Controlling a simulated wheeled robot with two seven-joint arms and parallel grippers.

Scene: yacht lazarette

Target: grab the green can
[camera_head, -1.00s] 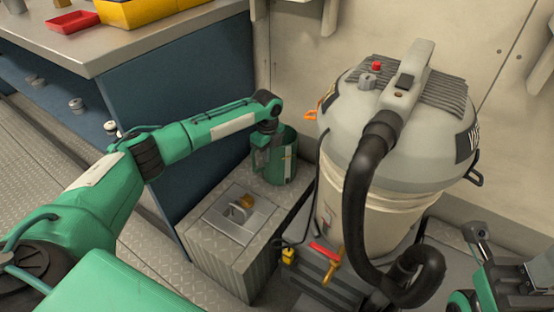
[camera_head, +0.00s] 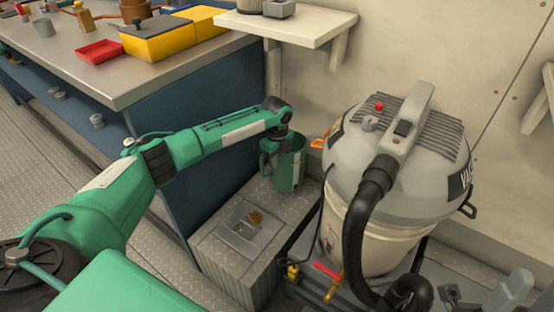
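A large grey vacuum (camera_head: 396,180) with a black hose stands right of the can. The metal box (camera_head: 215,262) has a recessed latch on top. A workbench (camera_head: 140,80) with a red tray (camera_head: 99,52) and yellow bin (camera_head: 155,40) is at upper left. A shelf (camera_head: 290,27) overhangs behind.

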